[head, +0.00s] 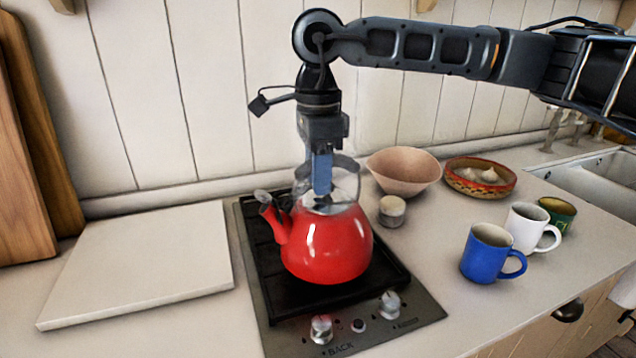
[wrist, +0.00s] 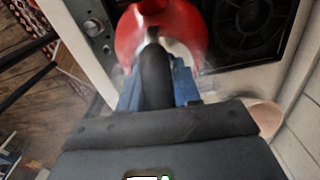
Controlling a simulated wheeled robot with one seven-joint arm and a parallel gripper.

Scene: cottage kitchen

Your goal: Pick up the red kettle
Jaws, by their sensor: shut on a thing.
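The red kettle (head: 327,246) stands on the black hob (head: 392,282), its spout pointing left. My gripper (head: 321,192) is above the kettle, pointing down, with its blue fingers at the kettle's handle (head: 345,165). In the wrist view my gripper (wrist: 157,88) is shut on the dark handle, with the red kettle body (wrist: 184,28) beyond it. The kettle looks upright; I cannot tell whether its base touches the hob. The fingers and arm hide part of the handle and lid.
A white board (head: 140,262) lies left of the hob. A small jar (head: 392,212), a pinkish bowl (head: 404,173) and a patterned dish (head: 480,178) stand right. Blue (head: 487,254), white (head: 526,229) and green (head: 557,212) mugs stand farther right, near a sink (head: 597,184).

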